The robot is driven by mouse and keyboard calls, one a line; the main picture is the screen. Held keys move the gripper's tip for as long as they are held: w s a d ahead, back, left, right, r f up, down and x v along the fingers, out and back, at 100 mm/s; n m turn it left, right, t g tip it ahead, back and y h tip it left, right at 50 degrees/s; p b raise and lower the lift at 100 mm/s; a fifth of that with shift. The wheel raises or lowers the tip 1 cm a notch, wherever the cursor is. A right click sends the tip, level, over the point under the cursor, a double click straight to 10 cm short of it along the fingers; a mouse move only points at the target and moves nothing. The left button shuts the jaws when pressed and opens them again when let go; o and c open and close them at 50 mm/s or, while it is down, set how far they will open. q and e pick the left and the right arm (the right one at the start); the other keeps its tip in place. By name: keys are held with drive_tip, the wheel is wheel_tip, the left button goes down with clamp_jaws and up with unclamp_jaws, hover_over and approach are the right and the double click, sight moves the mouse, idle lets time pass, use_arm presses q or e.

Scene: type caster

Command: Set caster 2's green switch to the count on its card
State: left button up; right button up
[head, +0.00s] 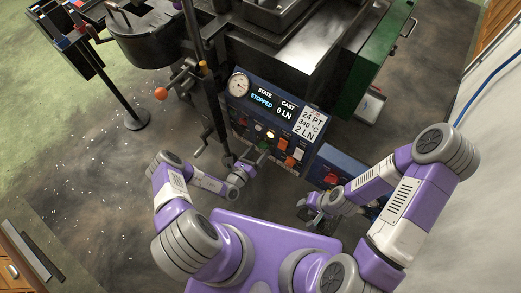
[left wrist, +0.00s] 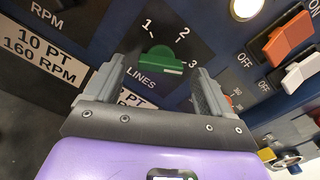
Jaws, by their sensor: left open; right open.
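The caster's blue control panel (head: 240,108) shows STOPPED and 0 LN on its display. The card (head: 309,123) on it reads 24 PT, 340 °C, 2 LN. In the left wrist view the green switch (left wrist: 158,60) sits above the word LINES, with marks 1, 2 and 3 around it. Its white line lies to the right, toward the 3. My left gripper (left wrist: 159,82) is open, its fingers on either side of the switch; contact cannot be told. In the head view my left gripper (head: 255,162) is at the panel's lower part. My right gripper (head: 307,208) is open, apart from the panel.
Orange and white rocker switches (left wrist: 284,40) marked OFF are right of the green switch. A plate reading 10 PT 160 RPM (left wrist: 38,58) is to its left. A lower blue box (head: 342,170) stands near my right gripper. A dark stand (head: 136,118) is at left.

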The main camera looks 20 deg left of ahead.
use_arm(q)
drive_tip(key=shift+x, duration=1)
drive_tip(key=shift+c, duration=0.3)
drive_tip(key=c, duration=1)
